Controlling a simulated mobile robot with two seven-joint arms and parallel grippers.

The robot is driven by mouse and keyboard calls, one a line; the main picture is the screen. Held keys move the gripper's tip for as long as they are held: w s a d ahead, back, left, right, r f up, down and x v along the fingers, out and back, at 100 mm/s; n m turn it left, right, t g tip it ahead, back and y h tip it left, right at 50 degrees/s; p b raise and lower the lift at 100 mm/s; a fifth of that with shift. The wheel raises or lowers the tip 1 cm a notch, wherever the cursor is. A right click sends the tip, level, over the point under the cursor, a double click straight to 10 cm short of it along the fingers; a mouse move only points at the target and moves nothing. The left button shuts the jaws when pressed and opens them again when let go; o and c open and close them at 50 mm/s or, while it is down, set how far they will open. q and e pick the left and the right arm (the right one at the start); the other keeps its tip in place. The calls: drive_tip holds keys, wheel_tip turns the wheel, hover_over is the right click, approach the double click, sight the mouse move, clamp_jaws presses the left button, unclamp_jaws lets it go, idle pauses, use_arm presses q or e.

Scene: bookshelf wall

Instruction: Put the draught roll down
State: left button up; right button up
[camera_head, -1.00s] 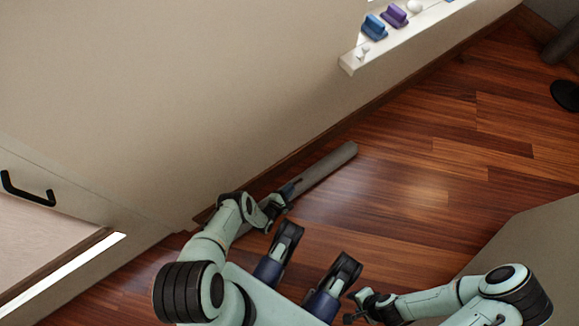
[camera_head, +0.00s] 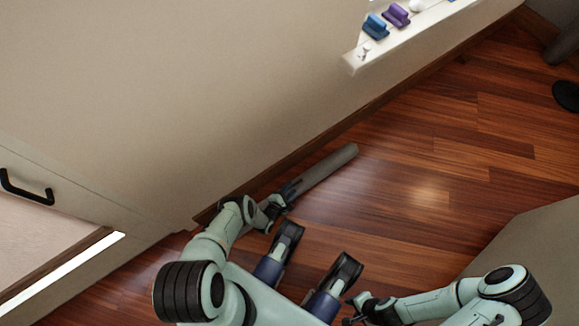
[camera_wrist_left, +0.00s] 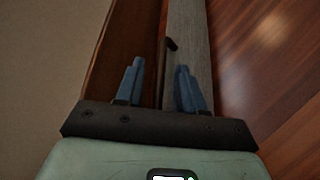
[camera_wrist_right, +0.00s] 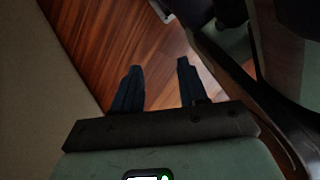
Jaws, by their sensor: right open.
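The draught roll (camera_head: 325,168) is a long grey bar lying on the floor beside the wall's foot, running up and right from my left gripper. My left gripper (camera_head: 280,202) is low at its near end. In the left wrist view, the two blue fingers (camera_wrist_left: 158,72) stand apart, with the grey roll (camera_wrist_left: 188,35) beyond them, behind the right finger. A thin dark upright piece (camera_wrist_left: 169,46) shows between the fingers, clear of both. My right gripper (camera_head: 355,306) is low at the right; its fingers (camera_wrist_right: 159,72) are apart and empty in its wrist view.
A brown skirting board (camera_head: 400,108) runs along the pale wall (camera_head: 200,100). A white ledge (camera_head: 405,40) holds blue and purple items. A black handle (camera_head: 27,190) is at the left. The wooden floor (camera_head: 430,175) right of the roll is clear.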

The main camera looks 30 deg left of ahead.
use_arm(q)
drive_tip(key=p+v, duration=0.4)
drive_tip(key=v, duration=0.8)
use_arm(e)
drive_tip(key=w+a+r+t, duration=0.1)
drive_tip(key=w+r+t, duration=0.2)
drive_tip(key=w, duration=0.6)
wheel_tip(320, 180, up, 3)
drive_tip(key=shift+f+n, duration=0.1)
drive_tip(key=shift+n, duration=0.2)
use_arm(q)
drive_tip(key=shift+w, duration=0.1)
